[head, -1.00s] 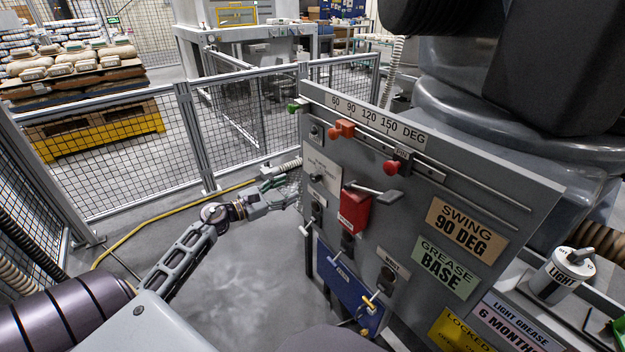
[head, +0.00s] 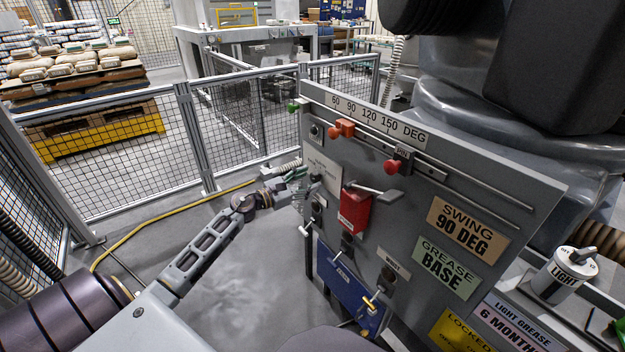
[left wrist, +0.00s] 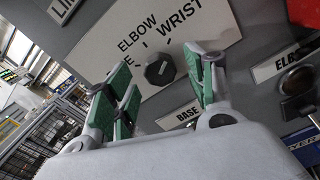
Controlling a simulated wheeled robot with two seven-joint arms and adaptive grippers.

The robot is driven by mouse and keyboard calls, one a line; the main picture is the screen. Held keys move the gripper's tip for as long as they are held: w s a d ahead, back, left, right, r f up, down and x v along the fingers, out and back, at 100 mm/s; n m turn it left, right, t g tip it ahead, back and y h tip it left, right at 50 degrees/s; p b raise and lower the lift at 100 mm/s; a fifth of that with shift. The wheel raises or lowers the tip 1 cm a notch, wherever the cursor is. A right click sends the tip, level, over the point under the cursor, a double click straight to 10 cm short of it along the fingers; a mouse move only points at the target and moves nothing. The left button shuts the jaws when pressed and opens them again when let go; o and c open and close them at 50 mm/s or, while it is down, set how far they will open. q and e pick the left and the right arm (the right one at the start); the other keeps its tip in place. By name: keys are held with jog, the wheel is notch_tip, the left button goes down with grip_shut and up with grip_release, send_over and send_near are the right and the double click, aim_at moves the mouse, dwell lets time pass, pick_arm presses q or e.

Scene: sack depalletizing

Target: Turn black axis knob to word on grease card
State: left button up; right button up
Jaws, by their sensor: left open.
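The black axis knob (left wrist: 160,69) sits on a white plate (left wrist: 190,28) in the left wrist view. The plate reads ELBOW above the knob, WRIST at its upper right, and a partly hidden word ending in E at its left. I cannot tell where the knob points. The green grease card (head: 445,267) reads GREASE BASE on the grey panel in the head view. My left gripper (head: 298,180) is open at the panel's left part. Its green-padded fingers (left wrist: 163,75) lie on either side of the knob in the picture; contact is unclear. My right gripper is out of view.
A red box with a grey lever (head: 354,208) stands out right of the knob plate. Sliders (head: 398,163) run along the panel's top. A blue tag (head: 345,290) hangs low. Mesh fencing (head: 125,150) stands left; open floor lies below my left arm.

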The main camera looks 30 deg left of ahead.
pick_arm(q)
jog(key=shift+x, duration=0.9)
jog(key=shift+w+d, duration=0.1)
jog(key=shift+w, duration=0.2)
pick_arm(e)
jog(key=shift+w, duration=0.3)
pick_arm(q)
jog(key=c, duration=1.1)
jog(key=shift+o, duration=0.2)
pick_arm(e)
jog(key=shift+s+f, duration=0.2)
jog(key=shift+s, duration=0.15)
